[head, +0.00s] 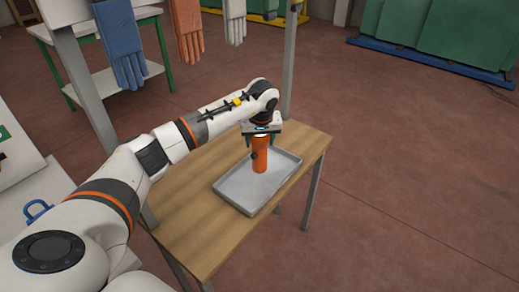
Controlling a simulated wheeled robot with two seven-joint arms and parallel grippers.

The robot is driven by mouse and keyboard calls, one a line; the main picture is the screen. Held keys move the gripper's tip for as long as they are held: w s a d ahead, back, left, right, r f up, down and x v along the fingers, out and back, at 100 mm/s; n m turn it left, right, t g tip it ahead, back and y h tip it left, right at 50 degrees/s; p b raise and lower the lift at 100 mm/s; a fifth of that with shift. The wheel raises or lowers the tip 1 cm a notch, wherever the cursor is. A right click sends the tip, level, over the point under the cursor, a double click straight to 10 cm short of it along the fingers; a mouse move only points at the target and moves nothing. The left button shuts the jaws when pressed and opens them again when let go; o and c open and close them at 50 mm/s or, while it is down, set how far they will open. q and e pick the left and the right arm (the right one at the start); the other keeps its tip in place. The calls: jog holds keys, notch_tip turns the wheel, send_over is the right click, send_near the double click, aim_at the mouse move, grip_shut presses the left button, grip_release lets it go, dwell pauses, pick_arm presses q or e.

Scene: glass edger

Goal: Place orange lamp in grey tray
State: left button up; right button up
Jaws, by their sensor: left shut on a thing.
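The orange lamp (260,158) is a cylinder with a small dark button on its side. It is upright over the grey tray (240,198), near the middle of the tray. My left gripper (261,138) is above the lamp, pointing down, and is shut on its upper part. I cannot tell whether the lamp's bottom touches the tray floor. The tray is shallow, with a low rim, and lies on a wooden table; nothing else shows in it. My right gripper is not in view.
The wooden table (192,232) has bare room left of the tray. Gloves in blue (122,45), orange (187,30) and white (234,20) hang behind. A white-topped surface (25,190) with a blue-handled thing stands at left. Green panels (450,40) stand at the back right.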

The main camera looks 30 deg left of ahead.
aim_at(261, 137)
pick_arm(q)
notch_tip(261, 137, down, 4)
jog(key=shift+r, duration=0.1)
jog(key=shift+w, duration=0.1)
jog(key=shift+a, duration=0.1)
jog(key=o, duration=0.9)
jog(key=shift+o, duration=0.8)
jog(key=shift+r, duration=0.2)
jog(key=v, duration=1)
jog(key=shift+r, duration=0.25)
jog(key=shift+s+r, duration=0.25)
jog(key=shift+r, duration=0.3)
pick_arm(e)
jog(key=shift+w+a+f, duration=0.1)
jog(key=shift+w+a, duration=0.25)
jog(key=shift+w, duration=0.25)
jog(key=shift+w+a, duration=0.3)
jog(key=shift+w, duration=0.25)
